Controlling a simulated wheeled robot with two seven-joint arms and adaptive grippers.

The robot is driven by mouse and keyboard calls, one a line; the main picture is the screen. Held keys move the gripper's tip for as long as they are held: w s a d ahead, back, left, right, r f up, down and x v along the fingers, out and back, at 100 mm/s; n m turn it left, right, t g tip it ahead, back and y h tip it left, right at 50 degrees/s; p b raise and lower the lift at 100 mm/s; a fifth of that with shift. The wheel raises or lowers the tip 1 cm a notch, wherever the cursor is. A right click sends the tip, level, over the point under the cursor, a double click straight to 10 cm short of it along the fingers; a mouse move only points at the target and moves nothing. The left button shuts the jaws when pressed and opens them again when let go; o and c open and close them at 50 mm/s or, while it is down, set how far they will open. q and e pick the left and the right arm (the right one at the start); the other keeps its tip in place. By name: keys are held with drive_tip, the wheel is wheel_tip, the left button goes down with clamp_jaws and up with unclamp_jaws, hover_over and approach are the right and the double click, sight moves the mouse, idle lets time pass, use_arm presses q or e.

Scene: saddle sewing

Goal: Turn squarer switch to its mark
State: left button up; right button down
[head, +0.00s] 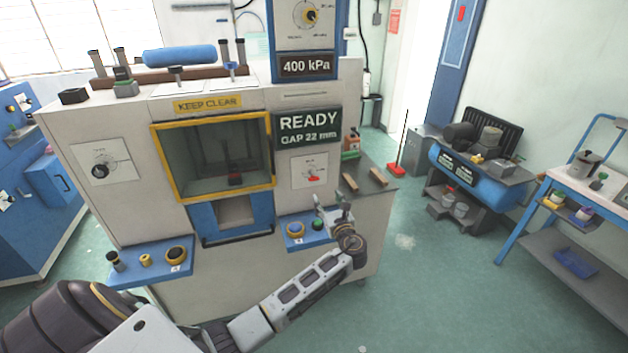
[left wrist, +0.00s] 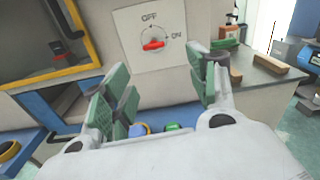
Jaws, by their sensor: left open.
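A red rotary switch (head: 312,177) sits on a white plate on the machine's front, below the dark READY display. In the left wrist view the switch (left wrist: 153,44) has its red handle lying nearly level. OFF is printed above it and ON to its right, with a curved line around the handle. My left gripper (head: 330,208) is in front of the machine, just below and right of the plate. In the left wrist view the left gripper (left wrist: 165,88) has its green-padded fingers wide apart, with nothing between them. The switch is beyond the fingertips, untouched. My right gripper is not in view.
A blue ledge (head: 292,243) with buttons juts out below the switch. A yellow-framed window (head: 212,198) is left of it. A side table (head: 385,205) with wooden blocks is right. Another dial (head: 101,170) is on the machine's left. Open floor (head: 430,270) lies right.

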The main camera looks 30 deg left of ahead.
sight(315, 180)
use_arm(q)
drive_tip(key=shift+s+a+r+m+y, duration=0.2)
drive_tip(key=shift+s+m+y, duration=0.1)
drive_tip(key=shift+m, duration=0.2)
drive_tip(key=shift+w, duration=0.1)
drive_tip(key=p+x, duration=0.1)
drive_tip(key=x, duration=1)
drive_tip(key=shift+f+p, duration=0.1)
drive_tip(key=shift+p, duration=0.25)
drive_tip(key=shift+x, duration=1.4)
drive_tip(key=shift+f, duration=0.1)
drive_tip(key=c, duration=1)
